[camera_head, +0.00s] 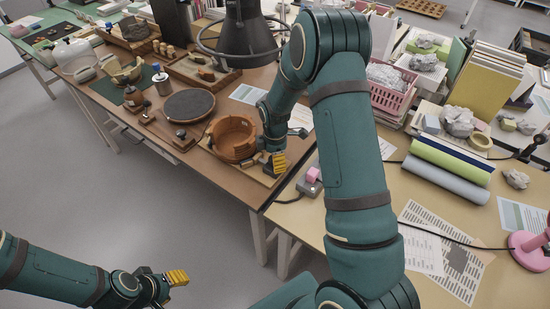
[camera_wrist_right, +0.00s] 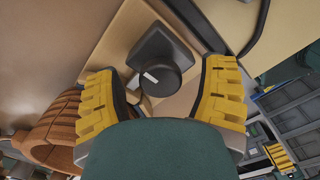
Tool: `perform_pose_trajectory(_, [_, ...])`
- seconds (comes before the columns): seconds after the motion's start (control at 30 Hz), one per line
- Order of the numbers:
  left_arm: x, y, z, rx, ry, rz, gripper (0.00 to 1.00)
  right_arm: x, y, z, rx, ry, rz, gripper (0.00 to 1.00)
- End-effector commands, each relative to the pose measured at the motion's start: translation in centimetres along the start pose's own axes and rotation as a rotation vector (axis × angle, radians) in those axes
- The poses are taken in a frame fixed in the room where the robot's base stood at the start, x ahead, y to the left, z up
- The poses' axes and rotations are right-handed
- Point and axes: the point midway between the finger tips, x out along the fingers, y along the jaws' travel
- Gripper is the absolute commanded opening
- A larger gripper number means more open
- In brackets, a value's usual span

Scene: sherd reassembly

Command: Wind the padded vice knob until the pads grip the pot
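The orange-brown pot (camera_head: 232,138), with an open top, stands on the wooden table; its ribbed side shows at the left of the right wrist view (camera_wrist_right: 58,128). My right gripper (camera_head: 279,161) is beside the pot's right side. In the wrist view, its yellow-padded fingers (camera_wrist_right: 163,95) are wide apart. A round black knob (camera_wrist_right: 168,78) on a dark square block lies between and beyond them, with gaps on both sides. The pads against the pot are mostly hidden. My left gripper (camera_head: 170,279) is low at the left, away from the table; its finger opening is unclear.
A dark round turntable (camera_head: 189,105) stands left of the pot. A large black lamp-like hood (camera_head: 246,35) hangs behind it. A grey box with a pink top (camera_head: 312,176) sits nearby on the right table, with rolls (camera_head: 450,162) and printed sheets (camera_head: 445,250) farther right.

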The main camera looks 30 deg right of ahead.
Motion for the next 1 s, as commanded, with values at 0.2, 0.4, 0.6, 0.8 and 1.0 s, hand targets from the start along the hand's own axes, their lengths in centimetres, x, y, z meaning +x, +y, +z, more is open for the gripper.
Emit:
perform_pose_trajectory(0.2, [0.0, 0.0, -0.01, 0.0, 0.0, 0.0, 0.47, -0.02, 0.0, -0.01, 0.0, 0.0, 0.0, 0.04])
perform_pose_trajectory(0.4, [0.0, -0.01, 0.0, 0.0, 0.0, 0.0, 0.47, 0.0, -0.02, -0.01, 0.0, 0.0, 0.0, 0.04])
perform_pose_trajectory(0.6, [0.0, 0.0, 0.0, 0.0, 0.0, 0.0, 0.47, 0.02, -0.04, 0.0, 0.019, 0.0, -0.001, 0.04])
perform_pose_trajectory(0.8, [-0.04, 0.01, 0.01, 0.0, 0.0, 0.0, 0.47, 0.04, -0.07, -0.01, 0.1, 0.0, -0.001, 0.04])
perform_pose_trajectory(1.0, [-0.1, 0.04, 0.02, 0.0, -0.001, 0.0, 0.47, 0.04, -0.13, -0.02, 0.253, 0.0, -0.002, 0.04])
